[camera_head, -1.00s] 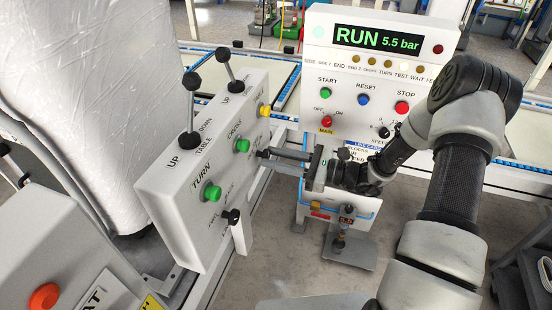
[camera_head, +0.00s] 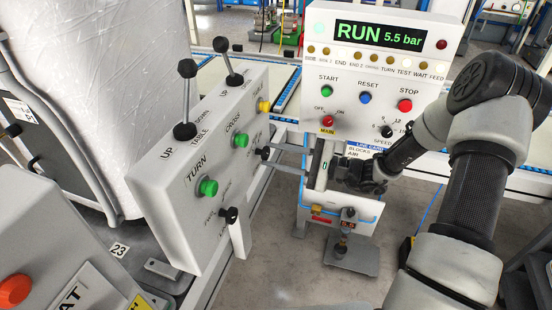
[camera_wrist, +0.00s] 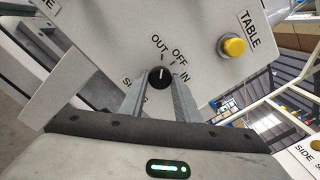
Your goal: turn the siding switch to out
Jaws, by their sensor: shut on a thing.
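The siding switch (camera_wrist: 160,77) is a small black knob with a white mark, on the tilted white panel in the wrist view. The labels OUT, OFF and IN stand around its upper right side. The white mark points roughly up, towards OUT. My gripper (camera_wrist: 159,92) has one finger on each side of the knob and is shut on it. In the head view the switch (camera_head: 263,153) shows at the panel's right edge, with my gripper (camera_head: 275,158) reaching it from the right. The label below the knob is partly hidden by a finger.
The white panel (camera_head: 150,205) also carries green buttons (camera_head: 208,187), a yellow button (camera_wrist: 231,47), two black-knobbed levers (camera_head: 185,130) and a white handle (camera_head: 238,238) below. A control box (camera_head: 350,75) reading RUN 5.5 bar stands behind my gripper.

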